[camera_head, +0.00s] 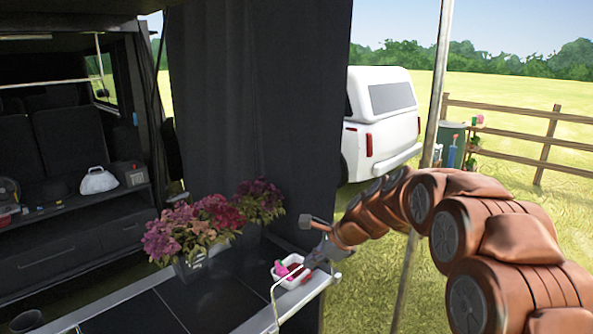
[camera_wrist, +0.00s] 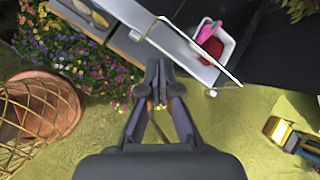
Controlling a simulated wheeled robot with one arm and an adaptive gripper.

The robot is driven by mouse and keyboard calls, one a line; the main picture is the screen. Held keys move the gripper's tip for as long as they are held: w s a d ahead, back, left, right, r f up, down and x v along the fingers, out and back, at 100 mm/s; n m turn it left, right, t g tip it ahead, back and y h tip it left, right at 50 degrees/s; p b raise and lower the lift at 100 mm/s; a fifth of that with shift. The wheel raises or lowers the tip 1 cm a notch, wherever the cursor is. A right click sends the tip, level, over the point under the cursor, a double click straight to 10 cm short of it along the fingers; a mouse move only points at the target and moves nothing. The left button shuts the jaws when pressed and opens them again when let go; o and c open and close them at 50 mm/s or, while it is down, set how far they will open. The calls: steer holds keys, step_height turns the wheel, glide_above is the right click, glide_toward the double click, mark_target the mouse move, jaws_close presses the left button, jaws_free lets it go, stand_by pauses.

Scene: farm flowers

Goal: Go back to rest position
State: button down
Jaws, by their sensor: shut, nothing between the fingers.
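My gripper (camera_wrist: 160,88) is shut and empty in the wrist view, its fingertips together above the grass beside the table's edge. In the head view my gripper (camera_head: 318,262) is at the end of my brown arm, close to the right edge of the table (camera_head: 190,298). A small white tray (camera_head: 290,272) with pink and red items stands by the gripper on the table; the tray also shows in the wrist view (camera_wrist: 228,50). The fingertips are apart from the tray. The gripper's finer outline is small in the head view.
Pink and purple potted flowers (camera_head: 190,232) stand on the table's far side. A thin metal rail (camera_head: 275,302) rises at the table edge. A metal pole (camera_head: 425,150) stands near my arm. A wicker basket (camera_wrist: 45,105) and a yellow item (camera_wrist: 278,130) sit on the grass below.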

steer(key=s+d+f+n+g+h, duration=0.1)
steer(key=s+d+n, duration=0.3)
steer(key=s, duration=1.1)
steer(key=s+d+f+n+g+h, duration=0.1)
steer(key=s+d+n+g+h, duration=0.2)
steer(key=s, duration=1.1)
steer(key=s+d+f+n+g+h, duration=0.1)
steer(key=s+d+n+h, duration=0.1)
steer(key=s+d+n, duration=0.5)
steer(key=s+n, duration=0.4)
steer(key=s, duration=0.4)
steer(key=shift+s+g, duration=0.3)
steer(key=shift+g, duration=0.1)
